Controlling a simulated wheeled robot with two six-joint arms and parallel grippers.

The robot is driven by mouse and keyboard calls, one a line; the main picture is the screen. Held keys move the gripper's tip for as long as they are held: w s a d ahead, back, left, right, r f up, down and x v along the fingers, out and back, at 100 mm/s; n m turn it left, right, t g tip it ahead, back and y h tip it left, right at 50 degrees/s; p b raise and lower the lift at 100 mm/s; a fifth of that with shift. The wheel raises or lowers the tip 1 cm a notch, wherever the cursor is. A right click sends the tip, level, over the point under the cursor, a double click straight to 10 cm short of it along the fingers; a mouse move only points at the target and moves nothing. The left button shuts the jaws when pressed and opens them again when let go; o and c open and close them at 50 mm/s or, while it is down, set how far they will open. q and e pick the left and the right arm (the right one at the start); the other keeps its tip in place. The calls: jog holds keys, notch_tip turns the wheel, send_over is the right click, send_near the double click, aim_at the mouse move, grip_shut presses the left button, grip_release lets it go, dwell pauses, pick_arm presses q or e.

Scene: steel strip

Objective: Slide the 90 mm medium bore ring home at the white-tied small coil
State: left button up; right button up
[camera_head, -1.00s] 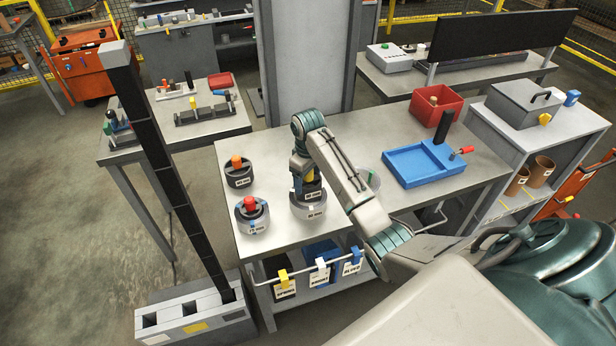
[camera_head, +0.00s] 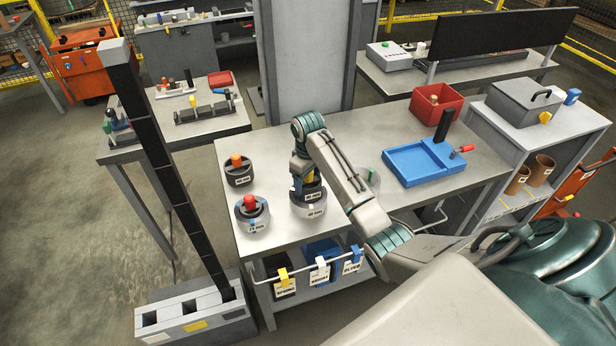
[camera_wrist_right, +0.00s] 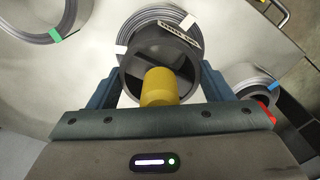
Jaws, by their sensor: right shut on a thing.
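The dark bore ring (camera_head: 313,194) with a yellow knob is held by my right gripper (camera_head: 305,184). It sits upright over the grey small coil (camera_head: 309,211) on the table; part of it is hidden by the gripper. In the right wrist view the gripper's fingers stand on both sides of the ring (camera_wrist_right: 160,48), with the yellow knob (camera_wrist_right: 158,86) between them. The coil (camera_wrist_right: 148,16) with white ties shows just behind and below the ring. I cannot tell how far the ring is inside the coil. My left gripper is not in view.
A blue-tied coil (camera_head: 252,222) with a red-knobbed ring stands to the left, a dark ring (camera_head: 238,175) with an orange knob behind it. A green-tied coil (camera_wrist_right: 38,20) is on the other side. A blue tray (camera_head: 408,166) and red bin (camera_head: 437,99) stand further right.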

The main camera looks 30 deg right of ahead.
aim_at(308, 187)
jog(key=shift+f+b, duration=0.4)
jog(key=shift+f, duration=1.5)
jog(key=o, duration=1.1)
jog(key=shift+r, duration=0.1)
notch_tip(308, 187, up, 5)
jog(key=shift+r+b, duration=0.15)
jog(key=shift+b, duration=1.05)
notch_tip(308, 187, up, 4)
jog(key=shift+p, duration=1.05)
jog(key=shift+r+p, duration=0.7)
jog(key=shift+f, duration=0.1)
